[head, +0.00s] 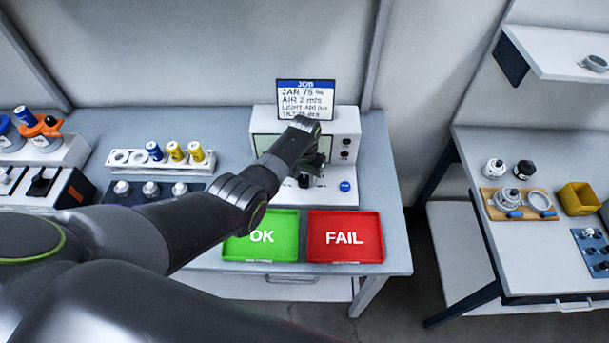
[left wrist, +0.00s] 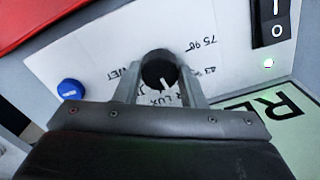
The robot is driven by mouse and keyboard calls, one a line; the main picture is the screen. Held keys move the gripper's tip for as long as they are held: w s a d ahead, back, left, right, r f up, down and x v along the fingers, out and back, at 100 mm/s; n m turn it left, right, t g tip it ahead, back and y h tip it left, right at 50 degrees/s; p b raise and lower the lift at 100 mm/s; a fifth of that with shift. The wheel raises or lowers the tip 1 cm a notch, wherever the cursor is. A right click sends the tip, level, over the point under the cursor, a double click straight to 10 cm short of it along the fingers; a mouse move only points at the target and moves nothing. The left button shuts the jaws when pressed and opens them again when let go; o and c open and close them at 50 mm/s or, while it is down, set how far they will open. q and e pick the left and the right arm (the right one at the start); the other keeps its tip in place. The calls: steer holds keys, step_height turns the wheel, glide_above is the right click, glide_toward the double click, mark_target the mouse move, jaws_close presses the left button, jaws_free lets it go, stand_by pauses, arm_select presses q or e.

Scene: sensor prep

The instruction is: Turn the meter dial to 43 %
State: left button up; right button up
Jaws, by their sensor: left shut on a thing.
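The meter (head: 345,150) is a pale box at the back of the bench, with a job card standing above it reading "JAR 75 %". Its black round dial (left wrist: 158,70) sits between the fingers of my left gripper (left wrist: 160,82), which is shut on it. The dial's white mark points toward the bottom of the left wrist view, near lettering that includes "LUX". A "75 %" label and a partly readable "% " label lie right of the dial. In the head view my left gripper (head: 307,175) covers much of the meter front. My right gripper is out of view.
A blue button (left wrist: 70,89) and a rocker switch (left wrist: 271,25) with a lit green lamp flank the dial. A green OK tray (head: 262,252) and red FAIL tray (head: 345,255) lie in front. A rack (head: 125,158) with blue and yellow cylinders stands left.

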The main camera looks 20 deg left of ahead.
mark_target(304, 179)
arm_select(q)
steer(key=n, duration=0.5)
steer(key=shift+n, duration=0.3)
steer(key=n, duration=0.4)
steer(key=shift+n, duration=0.4)
steer(key=shift+r, duration=0.1)
steer(key=o, duration=1)
steer(key=shift+r, duration=0.6)
step_height(304, 179, up, 16)
steer(key=shift+r+b, duration=0.1)
steer(key=shift+b, duration=0.9)
